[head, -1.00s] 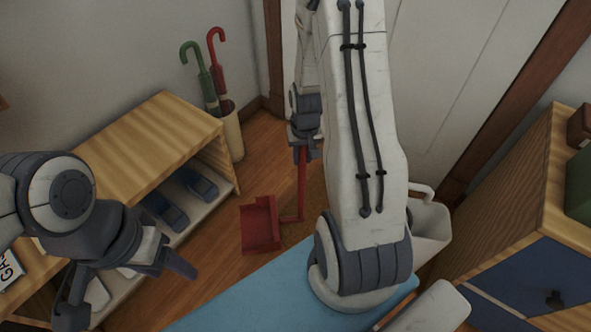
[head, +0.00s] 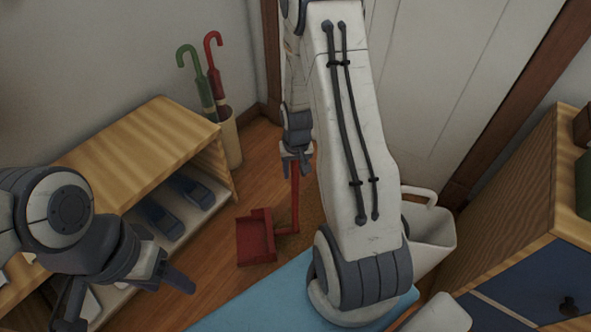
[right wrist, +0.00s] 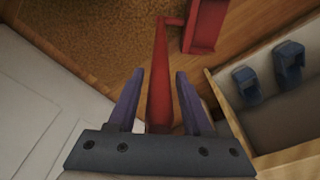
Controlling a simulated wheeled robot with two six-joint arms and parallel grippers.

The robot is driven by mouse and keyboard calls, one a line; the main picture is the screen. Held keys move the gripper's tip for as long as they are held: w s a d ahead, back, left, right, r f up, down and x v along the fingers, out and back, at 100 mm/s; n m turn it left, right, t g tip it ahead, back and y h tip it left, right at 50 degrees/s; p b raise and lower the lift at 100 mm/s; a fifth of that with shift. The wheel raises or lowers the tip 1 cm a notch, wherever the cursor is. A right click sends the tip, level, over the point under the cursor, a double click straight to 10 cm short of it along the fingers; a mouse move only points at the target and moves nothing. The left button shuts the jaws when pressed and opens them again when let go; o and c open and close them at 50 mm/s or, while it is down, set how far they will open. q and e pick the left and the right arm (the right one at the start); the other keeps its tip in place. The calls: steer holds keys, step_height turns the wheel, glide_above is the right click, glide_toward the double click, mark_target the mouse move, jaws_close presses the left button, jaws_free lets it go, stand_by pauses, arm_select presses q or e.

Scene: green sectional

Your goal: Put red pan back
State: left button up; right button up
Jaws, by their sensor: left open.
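The red pan (head: 256,237) is a dustpan with a long upright red handle. It shows low over the wooden floor in the head view, left of my right arm. In the right wrist view the pan (right wrist: 206,25) is at the top, and its handle (right wrist: 160,80) runs down between the fingers. My right gripper (head: 296,160) is shut on the upper handle, pointing down. I cannot tell whether the pan touches the floor. My left gripper (head: 135,302) is open and empty at lower left, beside the shoe cabinet.
The wooden shoe cabinet (head: 135,145) holds blue shoes (head: 160,218). An umbrella stand (head: 229,140) with a green and a red umbrella is behind it. A white bin (head: 430,235) and a drawer cabinet (head: 535,220) are at right. A brown mat (right wrist: 70,40) lies on the floor.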

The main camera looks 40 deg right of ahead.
steer(key=shift+r, duration=0.1)
step_height(320, 180, up, 12)
steer(key=s+p, duration=0.1)
steer(key=p, duration=0.5)
steer(key=a+r+n, duration=0.2)
steer(key=a+r, duration=0.2)
steer(key=a, duration=0.4)
steer(key=s+a+r+n+y, duration=0.1)
steer(key=s+a+r+n, duration=0.3)
steer(key=a, duration=0.6)
steer(key=s+a+r+n, duration=0.3)
steer(key=s+a, duration=0.1)
steer(key=s, duration=0.3)
steer(key=s+a+r+n+g, duration=0.1)
steer(key=s+a+r+n, duration=0.1)
steer(key=s+a, duration=0.3)
steer(key=s+n, duration=0.1)
steer(key=s, duration=0.2)
steer(key=shift+a+r+y, duration=0.15)
steer(key=shift+r+y, duration=0.15)
steer(key=shift+r, duration=0.1)
steer(key=shift+s, duration=0.1)
step_height(320, 180, up, 36)
steer(key=p, duration=3.5)
steer(key=shift+f, duration=0.25)
